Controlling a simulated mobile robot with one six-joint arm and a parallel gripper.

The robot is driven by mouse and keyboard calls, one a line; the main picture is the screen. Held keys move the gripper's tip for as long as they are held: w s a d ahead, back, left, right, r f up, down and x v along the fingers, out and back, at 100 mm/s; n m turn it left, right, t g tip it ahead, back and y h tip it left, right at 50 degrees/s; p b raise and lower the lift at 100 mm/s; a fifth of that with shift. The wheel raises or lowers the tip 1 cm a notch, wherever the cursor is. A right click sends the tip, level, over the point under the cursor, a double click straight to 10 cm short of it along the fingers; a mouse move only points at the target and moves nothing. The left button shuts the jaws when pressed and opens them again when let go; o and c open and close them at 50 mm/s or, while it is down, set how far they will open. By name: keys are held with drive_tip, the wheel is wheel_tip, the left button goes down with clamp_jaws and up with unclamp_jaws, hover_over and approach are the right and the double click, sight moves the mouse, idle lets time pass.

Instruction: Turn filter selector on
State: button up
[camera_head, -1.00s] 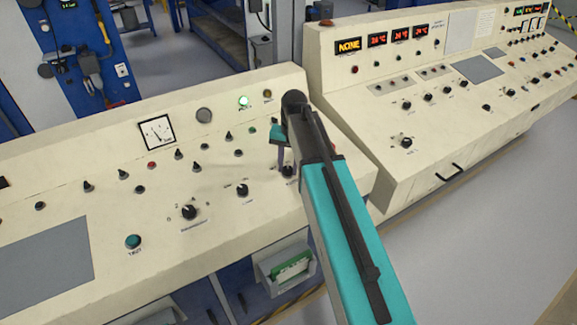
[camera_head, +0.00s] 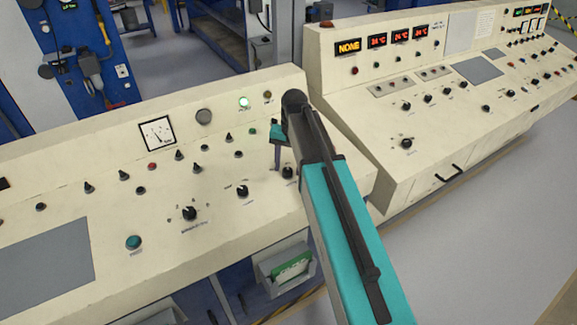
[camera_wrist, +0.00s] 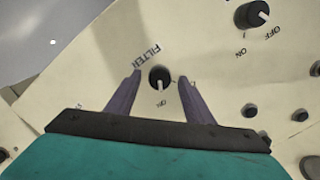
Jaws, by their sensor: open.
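The filter selector is a small round black knob on the cream console, at the right end of a row of knobs in the head view (camera_head: 288,172). In the wrist view the knob (camera_wrist: 158,73) has a FILTER label beside it. Its pale pointer mark faces the bottom of the picture, toward a short label that seems to read ON; a label to its right is mostly hidden. My gripper (camera_wrist: 161,76) is open, with one finger on each side of the knob and a visible gap on both sides. In the head view my arm partly hides the gripper.
Another black knob (camera_wrist: 252,14) with ON and OFF labels stands at the upper right in the wrist view. More knobs, such as one at the left (camera_head: 190,213), share the panel. A second console (camera_head: 440,110) stands close on the right.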

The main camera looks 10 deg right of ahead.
sight(291, 169)
wheel_tip(291, 169, up, 13)
drive_tip(key=d+p, duration=0.1)
drive_tip(key=p, duration=0.7)
drive_tip(key=shift+s, duration=0.1)
idle(0.5)
